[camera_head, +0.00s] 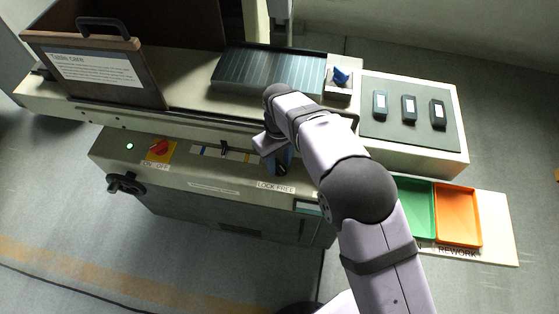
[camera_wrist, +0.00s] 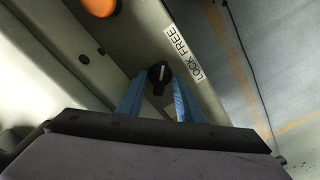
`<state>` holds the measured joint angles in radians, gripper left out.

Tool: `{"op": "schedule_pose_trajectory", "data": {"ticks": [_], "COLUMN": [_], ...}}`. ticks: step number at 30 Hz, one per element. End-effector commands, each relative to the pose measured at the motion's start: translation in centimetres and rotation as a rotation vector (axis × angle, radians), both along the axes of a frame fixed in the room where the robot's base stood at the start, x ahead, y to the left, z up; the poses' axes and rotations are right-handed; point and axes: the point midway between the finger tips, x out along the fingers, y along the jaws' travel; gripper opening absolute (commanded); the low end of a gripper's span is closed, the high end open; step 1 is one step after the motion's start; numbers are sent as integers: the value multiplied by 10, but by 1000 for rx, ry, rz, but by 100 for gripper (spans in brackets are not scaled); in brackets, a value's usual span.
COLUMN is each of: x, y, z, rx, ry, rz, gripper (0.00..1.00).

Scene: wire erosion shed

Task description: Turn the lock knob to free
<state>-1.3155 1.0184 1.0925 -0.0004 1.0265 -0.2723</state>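The lock knob (camera_wrist: 160,73) is small, round and black, with a pale pointer line that runs nearly upright in the wrist view. The label LOCK FREE (camera_wrist: 187,54) is beside it on the pale panel, and also shows in the head view (camera_head: 276,187). My gripper (camera_wrist: 158,82) has two blue fingers, spread apart, one on each side of the knob in the wrist view. Small gaps show between knob and fingers; I cannot tell how deep they reach. In the head view my gripper (camera_head: 278,163) is at the front panel and mostly hides the knob.
A red rotary switch (camera_head: 159,147) on a yellow plate and a black handwheel (camera_head: 126,184) are left on the machine. A box with dark devices (camera_head: 409,108) stands right, above green (camera_head: 417,205) and orange (camera_head: 459,213) trays. A hinged panel (camera_head: 97,68) stands upright at left.

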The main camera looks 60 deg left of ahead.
Motion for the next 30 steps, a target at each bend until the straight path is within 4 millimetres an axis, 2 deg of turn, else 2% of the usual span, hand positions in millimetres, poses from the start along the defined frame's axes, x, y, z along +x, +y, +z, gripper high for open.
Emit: {"op": "schedule_pose_trajectory", "data": {"ticks": [10,24,30], "x": [0,0,0], "y": [0,0,0], "z": [5,63,72], "rx": [-2,1,-1], "ry": [1,0,0], "rz": [-2,-1,-1], "gripper": [33,33,33]}}
